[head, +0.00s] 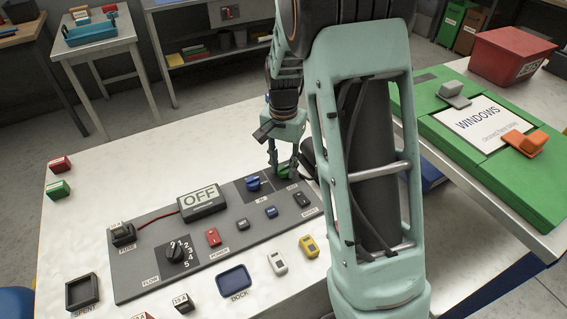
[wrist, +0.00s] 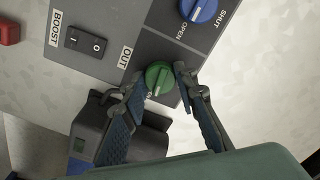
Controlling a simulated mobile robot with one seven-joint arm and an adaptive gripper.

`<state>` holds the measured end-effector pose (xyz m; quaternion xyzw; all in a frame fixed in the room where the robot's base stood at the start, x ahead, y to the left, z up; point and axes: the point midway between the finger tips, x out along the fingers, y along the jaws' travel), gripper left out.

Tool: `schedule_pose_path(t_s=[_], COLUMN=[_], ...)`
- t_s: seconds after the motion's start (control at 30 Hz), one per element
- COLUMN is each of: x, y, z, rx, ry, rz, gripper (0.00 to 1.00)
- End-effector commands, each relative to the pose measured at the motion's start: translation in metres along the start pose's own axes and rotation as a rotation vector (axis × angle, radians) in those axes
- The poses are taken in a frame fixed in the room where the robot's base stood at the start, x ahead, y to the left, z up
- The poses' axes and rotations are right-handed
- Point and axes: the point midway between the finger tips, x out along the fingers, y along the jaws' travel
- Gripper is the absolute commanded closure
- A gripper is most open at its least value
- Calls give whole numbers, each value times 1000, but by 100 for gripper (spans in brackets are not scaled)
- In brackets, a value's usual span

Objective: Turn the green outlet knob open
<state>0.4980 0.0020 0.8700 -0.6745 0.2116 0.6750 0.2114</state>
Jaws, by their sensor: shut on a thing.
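The green outlet knob (wrist: 159,77) sits at the edge of the grey panel beside the OUT label in the wrist view. A pale line on it runs toward the lower side, near a label of which only the end letters show. My gripper (wrist: 161,76) has one finger on each side of the knob and is shut on it. In the head view my gripper (head: 282,161) reaches down to the panel's far right corner, where a bit of the green knob (head: 284,168) shows. The blue knob (wrist: 199,8), with OPEN and SHUT labels, is beside it.
The grey panel (head: 150,275) also carries a display reading OFF (head: 201,197), a black dial (head: 178,251) and small switches. A dark device (wrist: 88,133) lies close beside the fingers in the wrist view. A green WINDOWS board (head: 435,135) is on the right.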

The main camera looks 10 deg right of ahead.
Motion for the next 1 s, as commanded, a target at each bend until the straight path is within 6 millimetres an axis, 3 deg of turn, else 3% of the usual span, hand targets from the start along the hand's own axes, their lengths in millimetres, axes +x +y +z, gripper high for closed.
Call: schedule_pose_path(t_s=[0.3, 0.83, 0.87, 1.0], x=[-1, 0, 0, 0], y=[0, 0, 0, 0], z=[-1, -1, -1, -1], rx=[111, 131, 131, 130], ry=[2, 1, 1, 1], rz=[-1, -2, -2, -1], gripper=[98, 98, 70, 56])
